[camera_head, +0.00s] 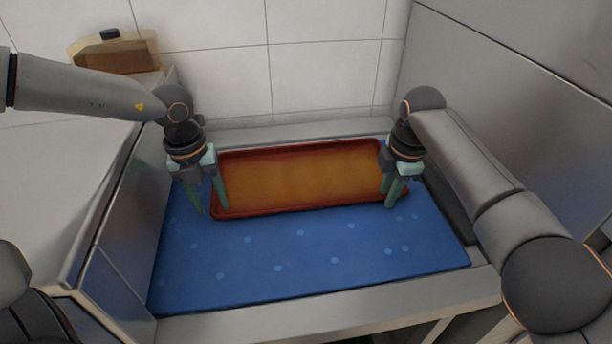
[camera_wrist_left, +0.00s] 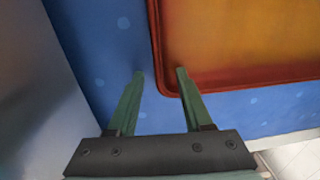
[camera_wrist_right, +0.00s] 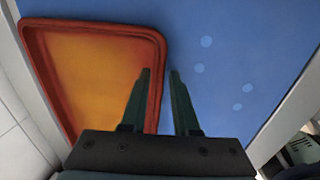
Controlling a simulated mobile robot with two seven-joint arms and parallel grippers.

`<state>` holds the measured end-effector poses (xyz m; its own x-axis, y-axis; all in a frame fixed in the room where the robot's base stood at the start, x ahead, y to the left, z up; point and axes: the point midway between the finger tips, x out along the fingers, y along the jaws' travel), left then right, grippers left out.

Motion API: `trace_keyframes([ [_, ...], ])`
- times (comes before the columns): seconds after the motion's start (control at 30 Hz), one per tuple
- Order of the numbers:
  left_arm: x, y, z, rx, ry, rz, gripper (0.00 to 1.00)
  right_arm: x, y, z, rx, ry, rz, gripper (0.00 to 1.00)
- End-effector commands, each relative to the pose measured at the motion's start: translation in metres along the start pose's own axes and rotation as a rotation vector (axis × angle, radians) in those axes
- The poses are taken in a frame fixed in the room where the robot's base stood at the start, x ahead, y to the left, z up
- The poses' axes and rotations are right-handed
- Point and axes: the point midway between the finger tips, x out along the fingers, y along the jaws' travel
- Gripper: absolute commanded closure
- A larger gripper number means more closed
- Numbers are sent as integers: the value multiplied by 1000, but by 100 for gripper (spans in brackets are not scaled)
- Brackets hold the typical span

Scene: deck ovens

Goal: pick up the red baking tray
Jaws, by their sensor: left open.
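The red baking tray (camera_head: 300,209) has a dark red rim and an orange-brown inside. It lies flat on a blue dotted mat (camera_head: 300,260); it also shows in the left wrist view (camera_wrist_left: 240,45) and the right wrist view (camera_wrist_right: 95,75). My left gripper (camera_head: 209,208) is open at the tray's left end, its fingers on either side of the rim near a corner (camera_wrist_left: 160,73). My right gripper (camera_head: 389,204) is at the right end, one finger inside the rim and one outside (camera_wrist_right: 159,71). Its finger gap is narrower; whether it grips the rim is unclear.
Grey metal side walls stand at the left (camera_head: 125,225) and right (camera_head: 520,95) of the mat. A white tiled wall (camera_head: 320,60) is behind. A wooden block-like object (camera_head: 115,52) sits at the back left. The front of the mat is clear.

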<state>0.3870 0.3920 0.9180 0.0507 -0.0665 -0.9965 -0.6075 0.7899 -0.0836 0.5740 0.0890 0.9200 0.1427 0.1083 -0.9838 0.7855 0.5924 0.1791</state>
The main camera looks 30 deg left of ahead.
Motion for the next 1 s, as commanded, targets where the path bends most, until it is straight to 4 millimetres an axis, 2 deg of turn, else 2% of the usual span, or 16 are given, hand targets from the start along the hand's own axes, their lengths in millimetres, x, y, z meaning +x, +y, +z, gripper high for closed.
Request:
trace_keyframes([
  [0.37,4,0,0,0,0,0,50,4,0,0,-1,-1,1,71],
  [0.63,4,0,0,0,0,0,78,4,0,0,0,-1,1,99],
  [0.83,4,0,0,0,0,0,100,4,0,0,0,-1,1,100],
  [1.0,4,0,0,-1,0,0,100,4,0,0,0,-1,1,100],
])
